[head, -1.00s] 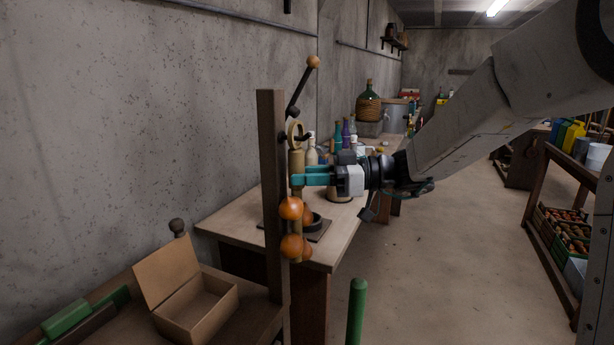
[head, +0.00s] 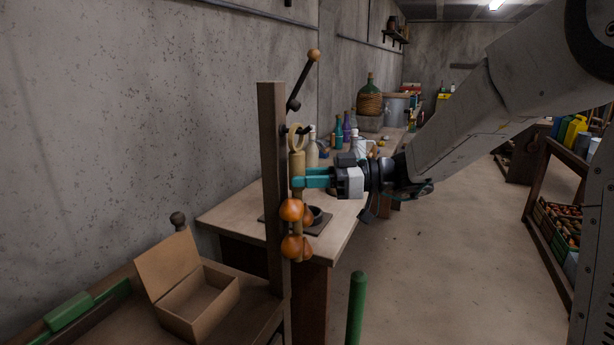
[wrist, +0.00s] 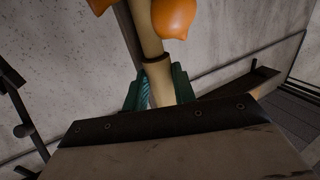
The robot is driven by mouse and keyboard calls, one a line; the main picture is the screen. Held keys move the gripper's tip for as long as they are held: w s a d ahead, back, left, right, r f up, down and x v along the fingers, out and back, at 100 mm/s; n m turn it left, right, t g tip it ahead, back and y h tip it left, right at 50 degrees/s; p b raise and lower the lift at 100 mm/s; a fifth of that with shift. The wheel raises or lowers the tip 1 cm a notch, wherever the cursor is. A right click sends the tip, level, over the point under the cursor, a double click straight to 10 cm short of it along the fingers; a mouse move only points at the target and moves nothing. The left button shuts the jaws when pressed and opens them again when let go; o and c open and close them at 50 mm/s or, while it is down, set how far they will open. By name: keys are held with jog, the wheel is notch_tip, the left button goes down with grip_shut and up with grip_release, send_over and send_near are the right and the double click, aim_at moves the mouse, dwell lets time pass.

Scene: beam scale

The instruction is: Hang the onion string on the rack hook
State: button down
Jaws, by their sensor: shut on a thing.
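The onion string (head: 297,164) hangs upright beside the rack post (head: 272,190), with a pale loop on top and orange onions below. The rack hook (head: 304,130) is dark, and its tip shows right of the loop's upper part. The hook seems to pass through the loop; I cannot tell whether the loop bears on it. My gripper (head: 301,181) is shut on the tan stem above the onions. In the wrist view, the teal fingers (wrist: 158,88) hold the stem (wrist: 154,72), with onions (wrist: 173,17) at the top edge.
A second rod with a wooden knob (head: 314,55) slants up from the post. A workbench (head: 235,212) with bottles stands behind. An open cardboard box (head: 198,300) sits at lower left, and a green post (head: 356,305) stands in front.

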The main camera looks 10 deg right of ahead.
jog(key=c, duration=1.1)
grip_release()
jog(key=shift+o, duration=0.2)
jog(key=s+d, duration=0.1)
jog(key=d, duration=0.6)
jog(key=s+a+f+m+g+h, duration=0.1)
jog(key=s+f+m+g+h, duration=0.2)
jog(key=s, duration=0.6)
jog(key=s+m+g+h, duration=0.1)
jog(key=s+m+h, duration=0.25)
jog(key=s, duration=0.55)
jog(key=s+d+f+m+t+h, duration=0.2)
jog(key=s+d+f+m+h, duration=0.3)
jog(key=s+d+m+h, duration=0.4)
jog(key=s+d+h, duration=0.1)
jog(key=s, duration=0.1)
jog(key=shift+s+d+h, duration=0.35)
jog(key=shift+d, duration=0.05)
